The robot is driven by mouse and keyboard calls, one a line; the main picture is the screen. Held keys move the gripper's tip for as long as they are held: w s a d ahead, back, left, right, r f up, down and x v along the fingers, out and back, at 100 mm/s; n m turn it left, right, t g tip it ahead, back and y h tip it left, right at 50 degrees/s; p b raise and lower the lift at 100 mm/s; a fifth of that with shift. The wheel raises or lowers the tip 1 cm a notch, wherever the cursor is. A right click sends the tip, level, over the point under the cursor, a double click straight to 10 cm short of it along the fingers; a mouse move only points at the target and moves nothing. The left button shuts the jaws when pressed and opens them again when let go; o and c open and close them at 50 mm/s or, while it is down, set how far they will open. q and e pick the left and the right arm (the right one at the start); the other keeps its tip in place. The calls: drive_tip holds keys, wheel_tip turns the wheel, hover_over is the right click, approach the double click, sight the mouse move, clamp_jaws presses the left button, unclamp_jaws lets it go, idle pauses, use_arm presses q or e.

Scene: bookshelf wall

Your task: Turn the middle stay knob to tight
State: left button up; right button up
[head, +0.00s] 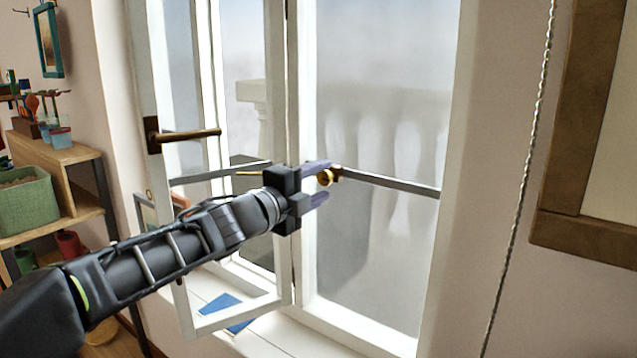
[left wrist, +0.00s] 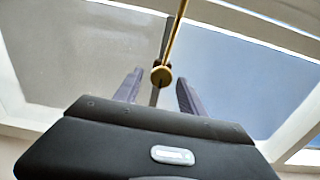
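The middle stay knob (head: 325,177) is a small round brass knob on the dark stay bar (head: 390,184) that crosses the window. A thin brass rod (head: 248,173) runs left of it. My left gripper (head: 318,183) is open, with its two purple-grey fingers pointing right toward the knob. In the left wrist view the knob (left wrist: 161,76) shows between the spread fingers of the gripper (left wrist: 160,88), with a visible gap on each side. I cannot tell how deep the knob lies between the fingers. My right gripper is not in view.
An open white casement (head: 284,245) with a bronze handle (head: 188,134) stands close to my left arm. A blue book (head: 226,308) lies on the sill. A shelf with a green basket (head: 26,200) is at left. A cord (head: 522,180) hangs at right.

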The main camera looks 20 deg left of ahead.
use_arm(q)
drive_tip(key=shift+r, duration=0.1)
drive_tip(key=p+v, duration=0.1)
drive_tip(key=v, duration=0.7)
idle(0.5)
